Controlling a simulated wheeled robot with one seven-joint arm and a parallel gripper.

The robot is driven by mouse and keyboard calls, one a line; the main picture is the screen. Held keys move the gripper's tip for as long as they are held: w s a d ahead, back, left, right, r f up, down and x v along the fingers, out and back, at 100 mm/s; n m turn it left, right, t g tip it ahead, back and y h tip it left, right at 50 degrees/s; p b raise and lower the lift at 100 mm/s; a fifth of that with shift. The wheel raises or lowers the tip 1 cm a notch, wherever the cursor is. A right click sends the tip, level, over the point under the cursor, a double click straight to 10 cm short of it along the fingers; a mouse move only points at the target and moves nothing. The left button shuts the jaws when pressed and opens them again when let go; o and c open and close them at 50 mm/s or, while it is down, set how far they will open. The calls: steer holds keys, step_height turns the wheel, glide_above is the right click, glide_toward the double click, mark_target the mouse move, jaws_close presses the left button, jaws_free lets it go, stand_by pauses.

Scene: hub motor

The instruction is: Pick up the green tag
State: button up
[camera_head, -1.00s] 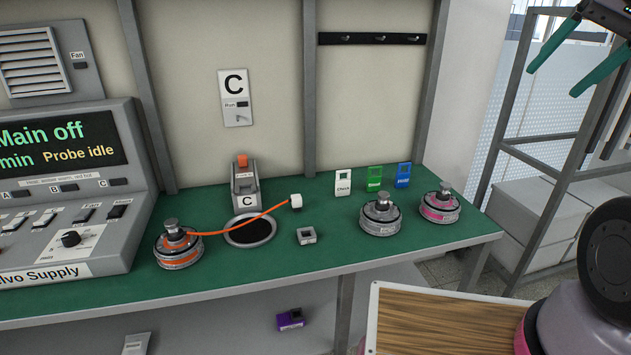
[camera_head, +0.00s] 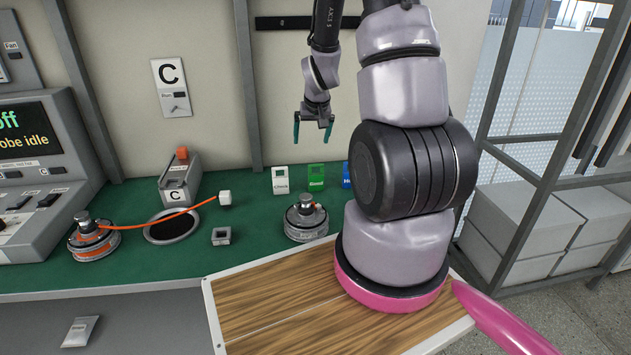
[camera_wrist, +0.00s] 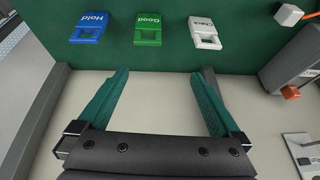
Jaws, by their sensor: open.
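The green tag (camera_head: 316,177) stands at the back of the green bench in the head view, between a white tag (camera_head: 280,180) and a blue tag (camera_head: 347,175). In the wrist view the green tag (camera_wrist: 148,30) reads "Good" upside down, with the blue tag (camera_wrist: 90,28) left and the white tag (camera_wrist: 204,33) right. My gripper (camera_head: 313,135) hangs above and behind the tags, pointing down. Its teal fingers (camera_wrist: 160,95) are open and empty, apart from the green tag, which lies beyond their tips. My arm partly hides the blue tag in the head view.
A silver hub motor (camera_head: 306,218) stands in front of the tags. A small grey block (camera_head: 221,236), a round opening (camera_head: 171,226) and an orange-cabled motor (camera_head: 93,238) are to the left. The wall stands close behind the tags.

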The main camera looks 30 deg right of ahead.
glide_toward(316, 179)
steer(key=w+f, duration=0.1)
steer(key=w, duration=0.1)
steer(key=shift+g, duration=0.3)
steer(key=x, duration=0.2)
steer(key=d+x, duration=0.1)
steer(key=x, duration=0.1)
steer(key=shift+f, duration=0.35)
steer(key=shift+w+x, duration=0.1)
steer(key=shift+x, duration=1.4)
steer(key=shift+w+x, duration=0.15)
steer(key=shift+x, duration=1.35)
steer(key=shift+a+r, duration=0.1)
steer(key=c, duration=1.4)
steer(key=shift+r+h, duration=0.15)
steer(key=shift+h, duration=0.15)
